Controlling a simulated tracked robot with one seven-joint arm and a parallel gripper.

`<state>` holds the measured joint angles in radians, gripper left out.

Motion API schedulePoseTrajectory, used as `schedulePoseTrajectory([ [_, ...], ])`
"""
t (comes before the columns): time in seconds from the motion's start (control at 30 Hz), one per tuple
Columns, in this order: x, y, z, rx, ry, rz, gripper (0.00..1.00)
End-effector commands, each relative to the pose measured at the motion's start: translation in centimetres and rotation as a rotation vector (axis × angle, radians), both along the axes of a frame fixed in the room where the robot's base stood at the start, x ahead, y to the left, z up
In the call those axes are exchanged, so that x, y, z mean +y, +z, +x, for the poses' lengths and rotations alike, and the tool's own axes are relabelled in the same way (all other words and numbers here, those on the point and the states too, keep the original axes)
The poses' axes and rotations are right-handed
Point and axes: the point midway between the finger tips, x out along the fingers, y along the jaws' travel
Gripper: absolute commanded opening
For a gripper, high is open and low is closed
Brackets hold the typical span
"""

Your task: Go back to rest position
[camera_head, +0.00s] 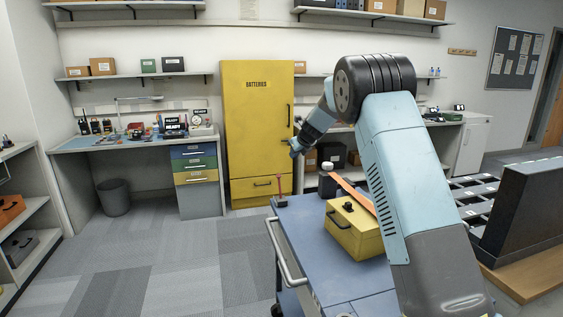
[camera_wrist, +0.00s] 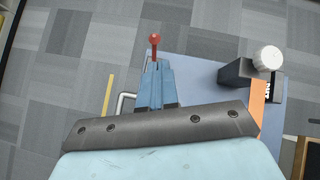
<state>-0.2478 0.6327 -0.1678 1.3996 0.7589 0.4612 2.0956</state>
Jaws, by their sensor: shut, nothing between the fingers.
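My light-blue arm rises at the right of the head view and bends at a black ribbed joint. My gripper (camera_head: 294,149) hangs in front of the yellow batteries cabinet, above the far end of the blue cart (camera_head: 318,222). In the wrist view its blue fingers (camera_wrist: 157,66) are together, with nothing between them. A red-knobbed stick (camera_head: 280,188) stands at the cart's far left corner. Its red knob (camera_wrist: 154,39) appears just beyond the fingertips in the wrist view; I cannot tell the gap.
A yellow case (camera_head: 352,230) sits on the cart, partly behind my arm. A dark item with a white round cap (camera_head: 327,168) and an orange strap (camera_head: 352,192) lie near it. The workbench (camera_head: 130,143) stands back left; carpet is clear left of the cart.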

Motion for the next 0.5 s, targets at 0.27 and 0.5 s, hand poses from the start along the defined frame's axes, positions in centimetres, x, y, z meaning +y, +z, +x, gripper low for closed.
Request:
schedulePoseTrajectory([
  [0.27, -3.5, 7.4, -7.9, -0.085, 0.269, -0.232, 0.00],
  [0.5, -6.0, 11.9, -15.7, -0.154, 0.512, -0.437, 0.00],
])
